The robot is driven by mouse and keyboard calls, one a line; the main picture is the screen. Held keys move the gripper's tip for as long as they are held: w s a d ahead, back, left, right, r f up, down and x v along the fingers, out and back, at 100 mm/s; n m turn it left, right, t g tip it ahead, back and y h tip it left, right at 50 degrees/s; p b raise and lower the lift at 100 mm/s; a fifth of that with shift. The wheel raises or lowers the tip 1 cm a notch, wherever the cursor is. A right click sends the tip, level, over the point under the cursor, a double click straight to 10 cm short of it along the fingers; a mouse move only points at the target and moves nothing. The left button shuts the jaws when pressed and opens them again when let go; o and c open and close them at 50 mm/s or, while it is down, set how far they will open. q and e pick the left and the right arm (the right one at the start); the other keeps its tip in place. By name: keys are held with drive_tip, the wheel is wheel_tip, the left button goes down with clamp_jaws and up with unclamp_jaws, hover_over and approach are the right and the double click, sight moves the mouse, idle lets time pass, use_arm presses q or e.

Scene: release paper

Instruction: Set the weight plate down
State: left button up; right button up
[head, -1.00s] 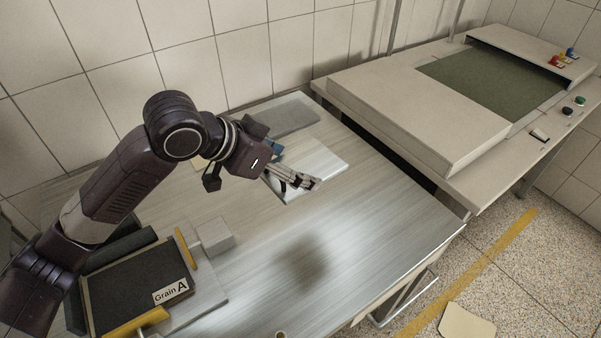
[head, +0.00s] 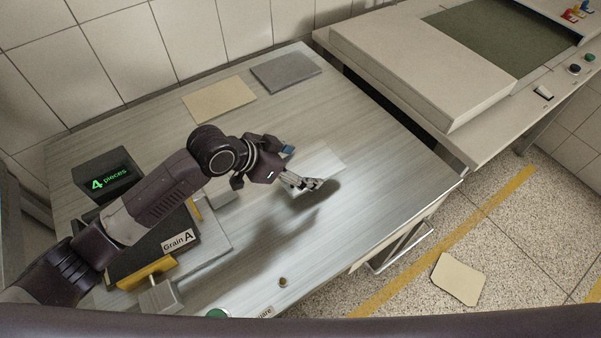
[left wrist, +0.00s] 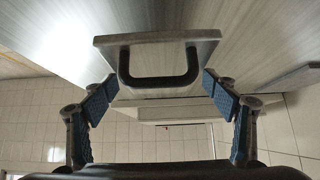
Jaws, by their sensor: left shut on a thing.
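My right gripper is out of view.
A tan pad (head: 218,99) and a grey pad (head: 285,71) lie at the back. A beige machine (head: 430,65) stands beyond the table. The table's right front is clear.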

sight(301, 175)
use_arm(q)
drive_tip(key=shift+w+f, duration=0.1)
drive_tip(key=shift+f, duration=1.9)
drive_tip(key=o, duration=2.1)
drive_tip(key=shift+f, duration=0.25)
drive_tip(key=shift+s, duration=0.2)
drive_tip(key=b+v, duration=0.1)
drive_tip(key=v, duration=1.1)
drive_tip(key=shift+r, duration=0.1)
